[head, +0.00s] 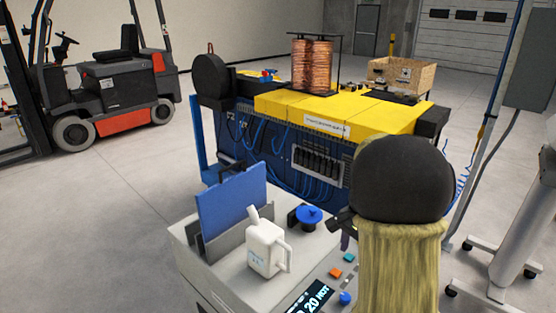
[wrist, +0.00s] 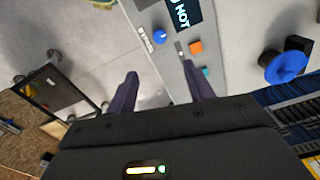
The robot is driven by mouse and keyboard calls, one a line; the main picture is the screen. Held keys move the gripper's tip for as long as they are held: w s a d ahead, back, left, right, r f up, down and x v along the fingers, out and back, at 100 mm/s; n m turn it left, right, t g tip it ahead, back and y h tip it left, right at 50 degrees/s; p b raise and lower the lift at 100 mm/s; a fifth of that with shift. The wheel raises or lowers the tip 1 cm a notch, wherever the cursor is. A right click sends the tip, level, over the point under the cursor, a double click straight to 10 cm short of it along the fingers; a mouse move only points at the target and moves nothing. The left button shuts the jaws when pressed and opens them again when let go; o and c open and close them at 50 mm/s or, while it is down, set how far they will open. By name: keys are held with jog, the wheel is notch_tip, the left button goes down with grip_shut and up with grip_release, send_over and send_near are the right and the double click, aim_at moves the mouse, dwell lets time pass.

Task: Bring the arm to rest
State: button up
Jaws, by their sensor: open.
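My arm (head: 402,185) stands at the right of the head view, with a black rounded joint above a yellowish sleeve. It hides part of the yellow machine and the console's right side. In the wrist view my gripper (wrist: 161,86) is open, its two dark fingers apart with nothing between them. The fingers point toward the grey console (wrist: 165,45) and the floor beside it. In the head view my gripper is mostly hidden behind the arm, over the console's right edge.
The console carries a white jug (head: 265,248), a blue panel (head: 232,203), a blue knob (head: 308,214) and coloured buttons. Behind it stands a yellow-topped machine (head: 350,115) with copper coils (head: 312,66) and a wooden crate (head: 401,73). A forklift (head: 110,90) stands left; a wheeled stand (head: 510,240) right.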

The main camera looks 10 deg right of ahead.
jog(key=s+a+f+n+t, duration=0.2)
jog(key=s+a+f+n, duration=0.1)
jog(key=s+a+n, duration=0.9)
jog(key=shift+s+a+f+n+t, duration=0.2)
jog(key=shift+a+n+t, duration=0.15)
jog(key=shift+a, duration=0.4)
